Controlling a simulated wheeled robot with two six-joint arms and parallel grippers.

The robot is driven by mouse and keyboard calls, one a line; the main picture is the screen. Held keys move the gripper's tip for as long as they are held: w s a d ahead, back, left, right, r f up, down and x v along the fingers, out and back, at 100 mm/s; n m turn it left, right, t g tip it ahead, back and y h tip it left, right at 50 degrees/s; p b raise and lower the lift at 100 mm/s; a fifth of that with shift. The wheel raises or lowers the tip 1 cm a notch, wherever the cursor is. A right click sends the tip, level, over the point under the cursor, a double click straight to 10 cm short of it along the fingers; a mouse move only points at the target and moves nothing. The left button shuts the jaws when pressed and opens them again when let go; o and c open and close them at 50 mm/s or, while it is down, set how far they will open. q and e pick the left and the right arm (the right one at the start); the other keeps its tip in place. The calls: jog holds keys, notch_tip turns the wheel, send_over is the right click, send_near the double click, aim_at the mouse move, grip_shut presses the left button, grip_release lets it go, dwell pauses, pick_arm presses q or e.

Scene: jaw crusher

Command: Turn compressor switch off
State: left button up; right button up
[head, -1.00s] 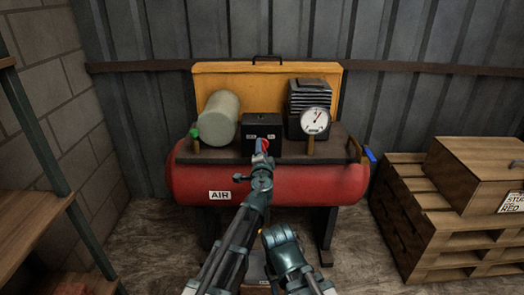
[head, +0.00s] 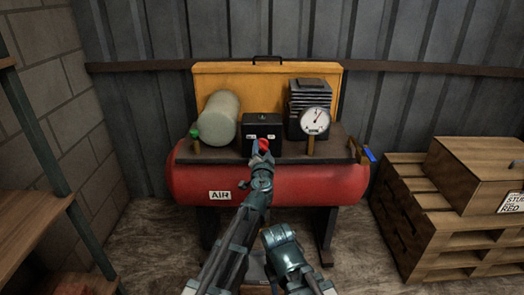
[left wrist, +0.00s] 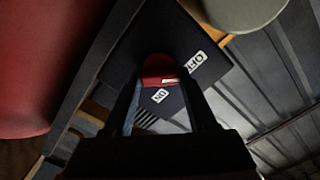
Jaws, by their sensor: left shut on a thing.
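The compressor switch is a red knob (head: 263,144) on the front of a black box (head: 262,124) on the compressor. It also shows in the left wrist view (left wrist: 159,67), with a white mark on its edge. An OFF label (left wrist: 195,62) and an ON label (left wrist: 160,96) sit beside it on the box. My left gripper (head: 262,150) is shut on the red knob, one finger on each side. My right arm (head: 285,250) is low in front of the compressor; its jaws cannot be made out.
The red tank (head: 320,184) carries an AIR label. A pressure gauge (head: 315,121), a green-knobbed valve (head: 195,134) and a blue-handled valve (head: 370,155) stand around the box. Wooden crates (head: 430,225) are at right, shelves (head: 35,185) at left.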

pick_arm(q)
jog(key=shift+s, duration=0.1)
jog(key=o, duration=1.4)
jog(key=shift+c, duration=0.2)
